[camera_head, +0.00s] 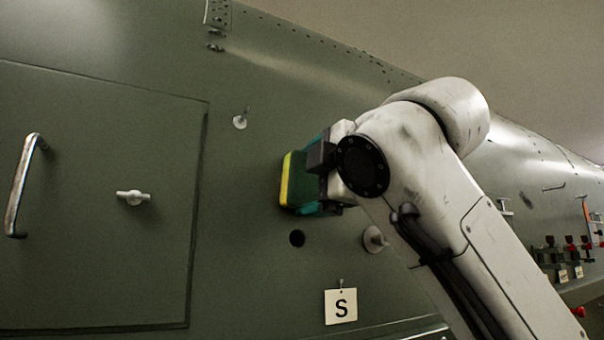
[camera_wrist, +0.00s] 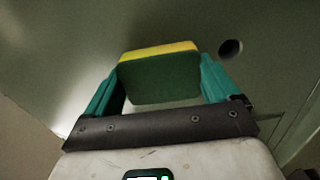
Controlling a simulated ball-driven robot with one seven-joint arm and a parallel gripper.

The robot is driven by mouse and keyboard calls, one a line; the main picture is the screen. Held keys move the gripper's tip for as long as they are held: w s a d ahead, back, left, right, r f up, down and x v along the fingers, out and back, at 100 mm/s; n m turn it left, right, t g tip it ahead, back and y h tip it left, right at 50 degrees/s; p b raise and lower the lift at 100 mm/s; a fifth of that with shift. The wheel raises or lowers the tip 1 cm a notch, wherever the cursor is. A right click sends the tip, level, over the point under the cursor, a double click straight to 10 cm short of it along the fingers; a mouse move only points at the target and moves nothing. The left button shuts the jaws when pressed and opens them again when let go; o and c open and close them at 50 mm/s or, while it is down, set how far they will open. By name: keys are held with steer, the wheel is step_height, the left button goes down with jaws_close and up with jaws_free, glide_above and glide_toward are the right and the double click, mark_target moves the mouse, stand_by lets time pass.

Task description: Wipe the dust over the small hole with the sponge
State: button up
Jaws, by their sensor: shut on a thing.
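The sponge (camera_head: 293,181), yellow on one face and dark green on the other, is in my gripper (camera_head: 318,180), close to the green fuselage skin. In the wrist view the sponge (camera_wrist: 160,75) sits between the two teal fingers of my gripper (camera_wrist: 160,84), its yellow side toward the skin. The small hole (camera_head: 297,238) is a dark round opening below the sponge, above the S tag (camera_head: 341,306). The hole (camera_wrist: 231,48) also shows beside the sponge, uncovered. I cannot make out dust around it. Whether the sponge touches the skin is unclear.
A hatch panel (camera_head: 100,210) with a metal handle (camera_head: 24,185) and a latch knob (camera_head: 132,197) is at the left. White round fittings stick out above (camera_head: 240,121) and right of the hole (camera_head: 374,239). Red-handled tools (camera_head: 571,244) hang at the far right.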

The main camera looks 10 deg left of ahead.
mark_target(278, 182)
steer(key=shift+w+d+p, duration=0.5)
steer(key=shift+w+d, duration=0.05)
steer(key=shift+d, duration=0.25)
steer(key=shift+w+d+p, duration=0.45)
steer(key=shift+w+d, duration=0.1)
steer(key=shift+d, duration=0.2)
steer(key=shift+s+a, duration=0.7)
steer(key=shift+a, duration=0.4)
steer(key=shift+s+a, duration=0.75)
steer(key=shift+a, duration=0.35)
steer(key=shift+s+a, duration=0.7)
steer(key=shift+a, duration=0.4)
steer(key=b+v, duration=0.2)
steer(key=v, duration=0.4)
steer(key=shift+d, duration=0.2)
steer(key=b+v, duration=0.1)
steer(key=v, duration=0.2)
